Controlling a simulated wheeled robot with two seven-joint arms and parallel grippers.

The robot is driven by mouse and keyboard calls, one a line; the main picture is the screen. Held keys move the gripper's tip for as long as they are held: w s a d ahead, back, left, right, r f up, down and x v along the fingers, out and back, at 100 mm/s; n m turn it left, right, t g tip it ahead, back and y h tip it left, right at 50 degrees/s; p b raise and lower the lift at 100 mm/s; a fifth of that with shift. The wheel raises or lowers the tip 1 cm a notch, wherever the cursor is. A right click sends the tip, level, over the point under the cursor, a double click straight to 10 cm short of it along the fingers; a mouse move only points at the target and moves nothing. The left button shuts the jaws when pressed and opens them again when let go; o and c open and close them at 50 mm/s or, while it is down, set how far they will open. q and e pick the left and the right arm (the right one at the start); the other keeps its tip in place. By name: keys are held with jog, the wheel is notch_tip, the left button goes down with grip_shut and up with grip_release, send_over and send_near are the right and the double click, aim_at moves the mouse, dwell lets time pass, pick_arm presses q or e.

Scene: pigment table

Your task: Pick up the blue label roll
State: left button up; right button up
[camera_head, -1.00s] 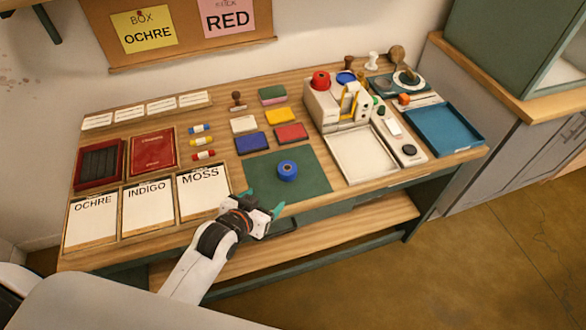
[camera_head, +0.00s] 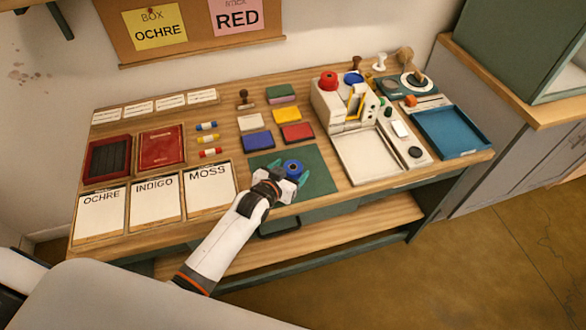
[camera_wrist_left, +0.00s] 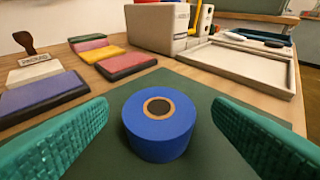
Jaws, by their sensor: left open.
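The blue label roll (camera_head: 293,168) stands on the dark green mat (camera_head: 318,178) near the table's front middle. In the left wrist view the roll (camera_wrist_left: 160,129) is upright, with a tan core ring around a dark hole on top. My left gripper (camera_head: 287,172) is open, with teal fingers on either side of the roll. In the left wrist view its fingers (camera_wrist_left: 158,140) show left and right of the roll, with a gap on each side. The gripper hides part of the roll's near side in the head view. My right gripper is not in view.
Blue (camera_head: 257,142), red (camera_head: 297,133) and yellow (camera_head: 287,115) pads lie behind the mat. A white label machine (camera_head: 328,106) and a pale tray (camera_head: 367,160) stand to the right. Three name cards, including MOSS (camera_head: 209,189), lie to the left.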

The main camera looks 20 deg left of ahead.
pick_arm(q)
jog(key=shift+x, duration=1.4)
jog(key=shift+s, duration=0.1)
jog(key=c, duration=1.1)
jog(key=shift+o, duration=0.2)
